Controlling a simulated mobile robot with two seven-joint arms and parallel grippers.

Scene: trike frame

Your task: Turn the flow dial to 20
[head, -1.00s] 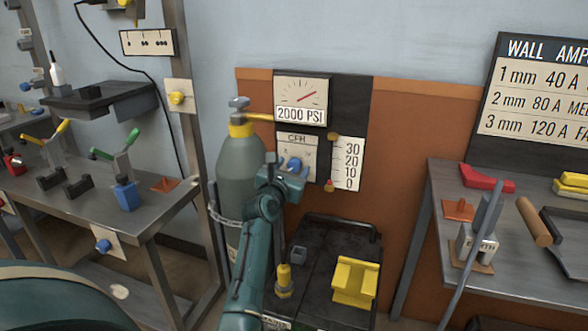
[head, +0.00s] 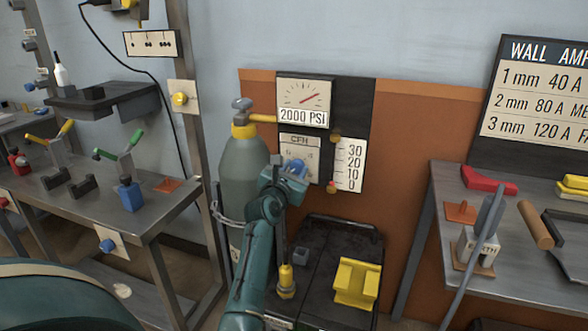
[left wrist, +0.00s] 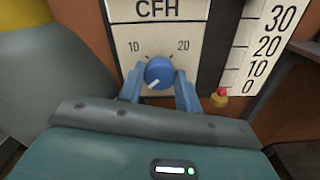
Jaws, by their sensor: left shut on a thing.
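The flow dial (left wrist: 159,72) is a round blue knob on the white CFH plate (left wrist: 131,36), marked 10 at its upper left and 20 at its upper right. Its white pointer line points to the lower left. My left gripper (left wrist: 160,87) has its blue fingers on either side of the knob and is shut on it; it also shows in the head view (head: 292,170), in front of the plate. The flow scale (head: 349,164) reads 0 to 30, and a red and yellow float (left wrist: 219,98) is low, near 0. My right gripper is not in view.
A grey gas cylinder (head: 242,178) with a yellow collar stands left of the panel. Above the plate a gauge (head: 304,100) reads 2000 PSI. A black cart (head: 322,265) with a yellow block (head: 357,283) is below. Benches stand left and right.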

